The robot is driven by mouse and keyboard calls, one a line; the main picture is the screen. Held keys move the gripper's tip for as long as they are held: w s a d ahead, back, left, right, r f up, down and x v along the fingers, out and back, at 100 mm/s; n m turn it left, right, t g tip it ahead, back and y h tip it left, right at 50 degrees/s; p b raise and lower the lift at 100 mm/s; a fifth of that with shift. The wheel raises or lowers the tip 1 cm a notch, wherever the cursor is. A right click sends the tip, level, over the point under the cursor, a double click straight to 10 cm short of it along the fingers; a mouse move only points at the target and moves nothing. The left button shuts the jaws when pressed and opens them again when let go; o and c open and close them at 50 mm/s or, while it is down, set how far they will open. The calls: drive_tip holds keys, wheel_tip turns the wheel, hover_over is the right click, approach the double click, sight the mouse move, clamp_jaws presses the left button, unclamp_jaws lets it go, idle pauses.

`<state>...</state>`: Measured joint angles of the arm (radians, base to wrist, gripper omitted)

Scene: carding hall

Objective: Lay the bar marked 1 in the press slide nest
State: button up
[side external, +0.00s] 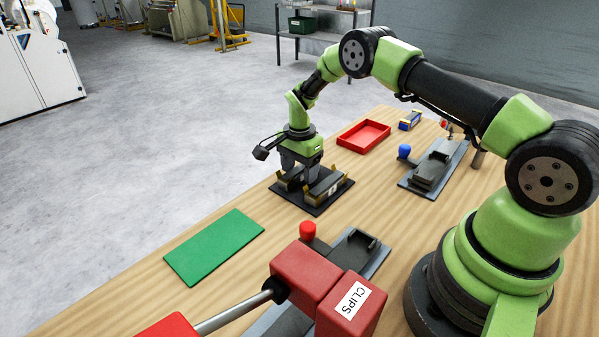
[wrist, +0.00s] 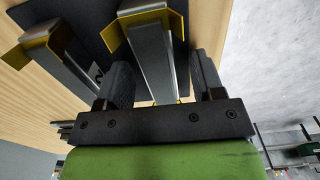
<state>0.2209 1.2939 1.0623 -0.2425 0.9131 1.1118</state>
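My gripper (side external: 299,172) is low over a black plate (side external: 311,208) that carries dark bars in yellow brackets. In the wrist view my gripper (wrist: 163,78) is open, its fingers on either side of one grey bar (wrist: 152,55), with a gap showing at the right finger. That bar's mark is not visible. A second bar (wrist: 58,62) lies to its left, with a partly hidden label that looks like a 2. In the side view the near bar (side external: 325,184) bears a small white label, too small to read. Two slide fixtures stand on the table, one with a blue knob (side external: 404,151), one with a red knob (side external: 307,230); which is the press slide is unclear.
A green mat (side external: 213,246) lies at the front left.

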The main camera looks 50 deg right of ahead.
clamp_jaws()
drive_tip(key=shift+r, duration=0.1)
